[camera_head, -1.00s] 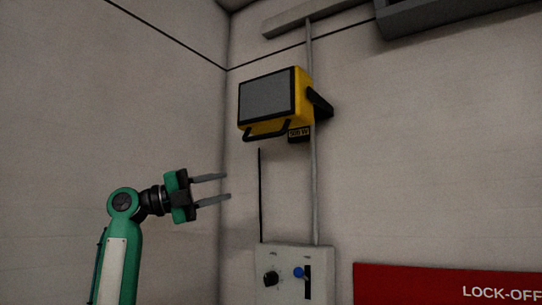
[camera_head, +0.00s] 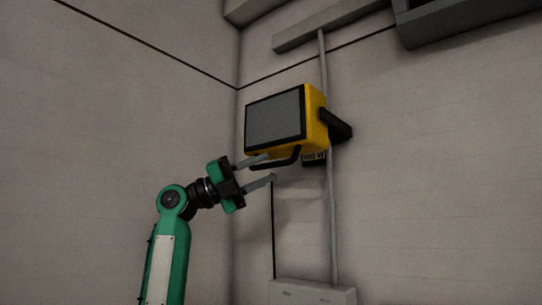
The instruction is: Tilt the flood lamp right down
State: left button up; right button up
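The flood lamp (camera_head: 275,122) is a yellow box with a dark grey front panel, mounted on the wall by a black bracket (camera_head: 335,125). Its face points left and slightly downward. A black handle bar (camera_head: 288,159) runs under its lower front edge. My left gripper (camera_head: 270,167) is open just below the lamp, its two grey fingers pointing right. The upper fingertip overlaps the left part of the handle in the picture; I cannot tell whether they touch. The lower finger is below the handle. My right gripper is not in view.
A grey pipe (camera_head: 332,220) runs down the wall behind the lamp to a grey control box (camera_head: 312,292), cut off at the bottom edge. A thin black rod (camera_head: 273,230) stands upright below the lamp. The left wall is bare.

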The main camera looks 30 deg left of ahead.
pick_arm(q)
jog(key=shift+w+d+r, duration=0.15)
jog(key=shift+d+r, duration=0.3)
jog(key=shift+d, duration=0.05)
jog(key=shift+w+d+r+p, duration=0.1)
jog(key=shift+d+p, duration=0.15)
jog(key=shift+p, duration=0.05)
jog(key=shift+w+d, duration=0.2)
jog(key=shift+w, duration=0.05)
grip_shut()
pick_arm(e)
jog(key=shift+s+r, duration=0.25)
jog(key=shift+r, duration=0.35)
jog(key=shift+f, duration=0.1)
